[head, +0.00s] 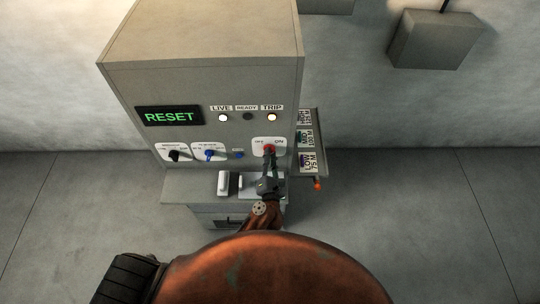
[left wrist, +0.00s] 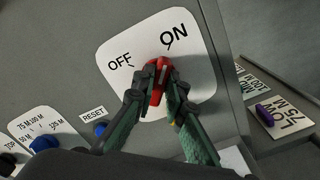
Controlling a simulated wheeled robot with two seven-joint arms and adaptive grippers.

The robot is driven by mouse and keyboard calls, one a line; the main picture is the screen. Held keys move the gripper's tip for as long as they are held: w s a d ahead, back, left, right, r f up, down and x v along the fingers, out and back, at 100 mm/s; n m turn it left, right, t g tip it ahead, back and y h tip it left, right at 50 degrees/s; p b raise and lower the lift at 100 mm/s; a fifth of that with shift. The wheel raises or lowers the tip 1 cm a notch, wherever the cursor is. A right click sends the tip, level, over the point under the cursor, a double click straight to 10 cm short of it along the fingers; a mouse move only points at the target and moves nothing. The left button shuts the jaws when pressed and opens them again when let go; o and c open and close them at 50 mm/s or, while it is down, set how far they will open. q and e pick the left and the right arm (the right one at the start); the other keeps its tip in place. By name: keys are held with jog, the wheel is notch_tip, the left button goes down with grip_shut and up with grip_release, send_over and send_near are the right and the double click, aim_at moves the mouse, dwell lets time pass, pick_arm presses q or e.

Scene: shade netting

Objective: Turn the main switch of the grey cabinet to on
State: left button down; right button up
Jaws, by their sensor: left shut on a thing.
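The grey cabinet (head: 205,60) stands against the wall in the head view. Its main switch (head: 269,149) is a red handle on a white plate marked OFF and ON, at the right of the front panel. My left gripper (head: 270,158) is shut on it. In the left wrist view both fingers press on the red handle (left wrist: 157,78) from its two sides. The handle's visible end leans toward the ON mark; its exact angle is partly hidden by the fingers. My right gripper is in neither view.
The display (head: 169,117) reads RESET. The LIVE lamp (head: 223,118) and TRIP lamp (head: 272,117) are lit; the READY lamp (head: 247,116) is dark. A black knob (head: 174,155), a blue knob (head: 209,154) and a blue reset button (head: 238,154) sit left of the switch. A labelled side panel (head: 312,140) juts out right.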

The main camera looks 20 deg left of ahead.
pick_arm(q)
jog(key=shift+m, duration=0.5)
jog(key=c, duration=2)
grip_release()
jog(key=shift+d, duration=0.1)
jog(key=shift+o, duration=0.2)
jog(key=v, duration=1.2)
